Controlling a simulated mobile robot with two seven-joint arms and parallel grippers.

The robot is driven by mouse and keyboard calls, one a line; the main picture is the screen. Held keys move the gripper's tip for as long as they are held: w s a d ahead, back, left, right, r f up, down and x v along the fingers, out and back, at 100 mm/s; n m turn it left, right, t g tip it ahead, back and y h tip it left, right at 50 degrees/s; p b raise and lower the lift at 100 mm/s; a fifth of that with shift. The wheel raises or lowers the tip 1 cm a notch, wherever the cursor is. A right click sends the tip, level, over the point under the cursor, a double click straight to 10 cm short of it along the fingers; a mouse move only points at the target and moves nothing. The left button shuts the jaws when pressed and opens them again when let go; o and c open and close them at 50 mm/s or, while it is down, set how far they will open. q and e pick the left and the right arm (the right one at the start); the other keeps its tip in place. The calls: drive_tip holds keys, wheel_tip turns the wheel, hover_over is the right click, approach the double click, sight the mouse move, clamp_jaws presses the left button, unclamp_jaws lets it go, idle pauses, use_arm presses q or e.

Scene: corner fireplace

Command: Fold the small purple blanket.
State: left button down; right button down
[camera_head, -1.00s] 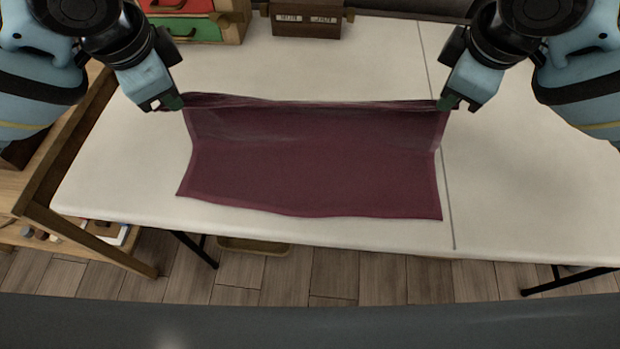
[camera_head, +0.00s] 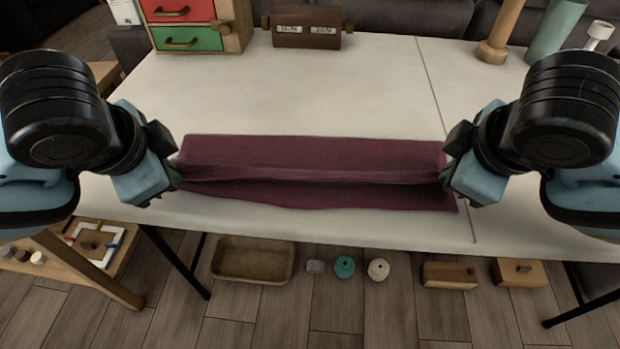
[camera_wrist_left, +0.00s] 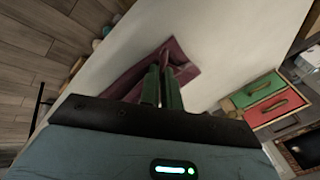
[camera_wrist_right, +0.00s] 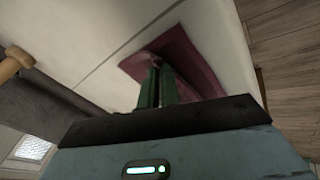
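The purple blanket (camera_head: 315,150) lies on the white table as a wide, short strip in the head view, with its far edge brought toward the near side and a raised fold running along its length. My left gripper (camera_head: 177,178) is at the left end of that fold; in the left wrist view its green fingers (camera_wrist_left: 163,75) are close together on the blanket (camera_wrist_left: 180,60). My right gripper (camera_head: 444,182) is at the right end; in the right wrist view its fingers (camera_wrist_right: 158,75) are also close together on the blanket (camera_wrist_right: 185,55). Both appear shut on its edge.
The white table (camera_head: 300,90) is clear behind the blanket. A small drawer box (camera_head: 190,35) and a wooden calendar block (camera_head: 306,28) stand at the back. A wooden post (camera_head: 500,35) and a green cylinder (camera_head: 555,30) are at the back right. A tray (camera_head: 252,260) is below the table.

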use_arm(q)
drive_tip(key=shift+s+f+t+b, duration=0.2)
drive_tip(key=shift+f+t+b, duration=0.15)
drive_tip(key=shift+f, duration=0.3)
use_arm(e)
drive_tip(key=shift+s+f+t, duration=0.2)
drive_tip(key=shift+f+t, duration=0.1)
drive_tip(key=shift+f, duration=0.35)
use_arm(q)
drive_tip(key=c, duration=1.3)
unclamp_jaws()
use_arm(e)
drive_tip(key=c, duration=1.3)
unclamp_jaws()
use_arm(q)
drive_tip(key=shift+r, duration=0.1)
use_arm(e)
drive_tip(key=shift+r, duration=0.1)
